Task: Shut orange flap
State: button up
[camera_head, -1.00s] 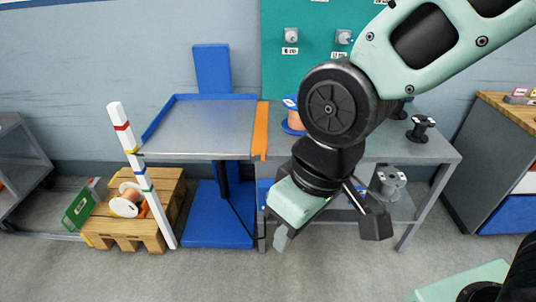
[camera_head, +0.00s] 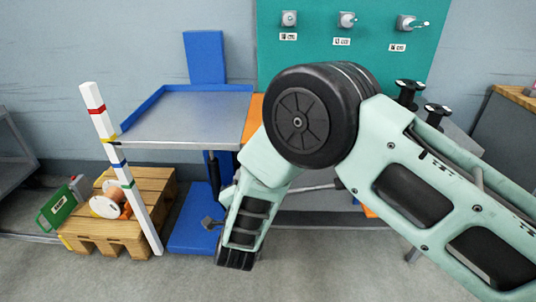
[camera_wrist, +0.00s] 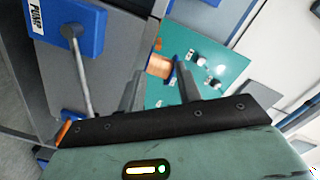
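The orange flap (camera_head: 252,118) is a strip between the grey-topped blue lift table (camera_head: 178,120) and the workbench; in the head view it is partly hidden by my arm. A small orange edge also shows at the lower left of the wrist view, but I cannot tell whether it is the flap. My gripper (camera_wrist: 160,75) has its two fingers apart with nothing between them. In the head view my arm hangs in front of the bench, its end low near the lift's base, and the fingertips cannot be made out.
A blue box marked PUMP (camera_wrist: 75,30) with a lever is at the wrist view's upper left. A striped post (camera_head: 122,165) stands beside a wooden pallet (camera_head: 120,228). A teal board (camera_head: 350,60) is behind the bench.

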jog(key=shift+t+h, duration=0.3)
jog(key=w, duration=0.5)
jog(key=w+d, duration=0.1)
jog(key=w, duration=1.1)
jog(key=shift+w+d+f+b, duration=0.2)
jog(key=shift+d+f+b, duration=0.1)
jog(key=shift+f, duration=0.05)
grip_shut()
